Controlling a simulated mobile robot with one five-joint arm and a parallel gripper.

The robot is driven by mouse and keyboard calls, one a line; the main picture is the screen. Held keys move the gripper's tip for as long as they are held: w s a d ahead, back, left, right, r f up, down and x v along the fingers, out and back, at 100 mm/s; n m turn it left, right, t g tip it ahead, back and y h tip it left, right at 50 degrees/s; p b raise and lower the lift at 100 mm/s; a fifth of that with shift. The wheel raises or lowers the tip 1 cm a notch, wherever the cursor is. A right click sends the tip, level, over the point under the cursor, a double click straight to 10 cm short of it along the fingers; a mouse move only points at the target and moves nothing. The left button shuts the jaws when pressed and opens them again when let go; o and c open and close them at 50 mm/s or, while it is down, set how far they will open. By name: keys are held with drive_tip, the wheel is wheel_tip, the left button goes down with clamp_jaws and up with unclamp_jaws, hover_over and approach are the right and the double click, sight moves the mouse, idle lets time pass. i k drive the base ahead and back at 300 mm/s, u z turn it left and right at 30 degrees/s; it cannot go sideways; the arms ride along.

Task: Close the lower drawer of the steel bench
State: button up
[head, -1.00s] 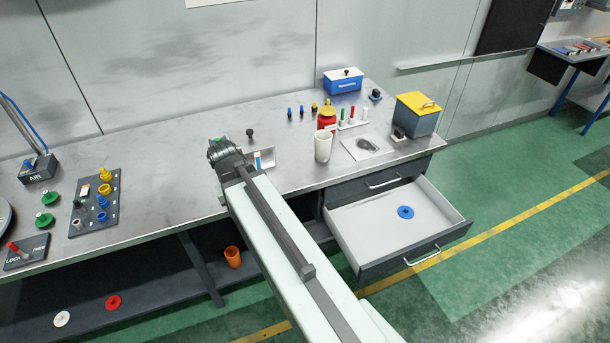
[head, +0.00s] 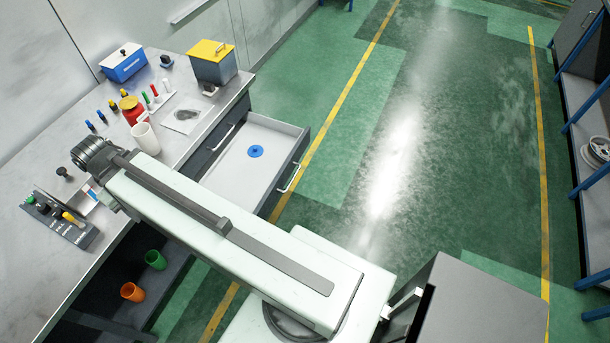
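The lower drawer (head: 228,171) of the steel bench (head: 28,255) is pulled out to the right, its white inside showing with a blue disc (head: 256,151) lying in it. Its handle (head: 290,178) is on the outer front. The upper drawer (head: 212,152) above it looks shut. My arm reaches from the lower right over the bench, passing in front of the near end of the open drawer. My gripper (head: 84,158) is at the arm's far end above the bench top, left of the drawer and apart from it. Its fingers cannot be made out.
On the bench stand a white cup (head: 146,138), a red jar (head: 131,110), a yellow-lidded box (head: 212,62) and a blue box (head: 123,64). Orange (head: 132,292) and green (head: 156,260) cups sit on the low shelf. Green floor right of the drawer is clear.

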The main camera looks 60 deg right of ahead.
sight(254, 185)
drive_tip(key=z, duration=2.1)
drive_tip(key=k, duration=1.45)
drive_tip(key=u, duration=0.4)
drive_tip(key=i, duration=1.05)
drive_tip(key=z, duration=0.1)
